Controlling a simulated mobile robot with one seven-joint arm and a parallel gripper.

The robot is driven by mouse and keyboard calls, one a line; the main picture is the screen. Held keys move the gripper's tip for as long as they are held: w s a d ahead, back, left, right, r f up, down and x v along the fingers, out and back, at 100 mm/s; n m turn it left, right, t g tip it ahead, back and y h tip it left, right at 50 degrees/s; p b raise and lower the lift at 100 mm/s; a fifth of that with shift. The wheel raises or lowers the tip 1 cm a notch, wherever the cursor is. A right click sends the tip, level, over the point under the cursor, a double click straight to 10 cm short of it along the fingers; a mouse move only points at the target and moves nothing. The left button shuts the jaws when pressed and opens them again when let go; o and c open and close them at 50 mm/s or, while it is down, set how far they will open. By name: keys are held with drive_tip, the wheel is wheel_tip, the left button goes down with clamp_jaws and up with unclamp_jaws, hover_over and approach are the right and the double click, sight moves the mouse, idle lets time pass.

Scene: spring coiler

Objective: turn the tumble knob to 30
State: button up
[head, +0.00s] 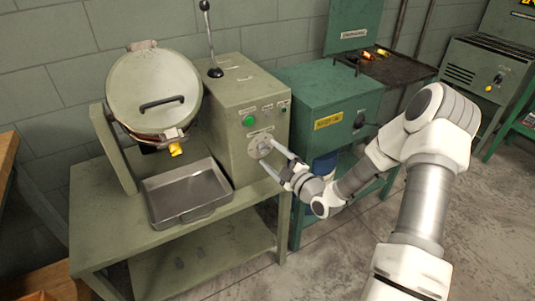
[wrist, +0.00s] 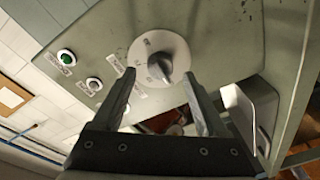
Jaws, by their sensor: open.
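The tumble knob (head: 262,146) is a round light-grey dial on the front of the green-grey machine cabinet (head: 226,118). In the wrist view the knob (wrist: 168,60) has a raised bar grip across its middle, and the markings around it are too small to read. My gripper (head: 272,154) is open in front of the knob. In the wrist view my gripper (wrist: 158,77) has one finger on each side of the lower part of the dial. The fingertips are very near the knob; I cannot tell whether they touch it. I see nothing held between them.
A green button (head: 249,120) and smaller buttons sit above the knob. A lidded drum (head: 154,88) and a metal tray (head: 186,192) are left of the cabinet. A lever (head: 210,40) stands on top. A green cabinet (head: 322,95) is close on the right. Floor (head: 330,265) is clear in front.

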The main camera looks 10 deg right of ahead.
sight(264, 149)
drive_tip(key=shift+x, duration=1.15)
clamp_jaws()
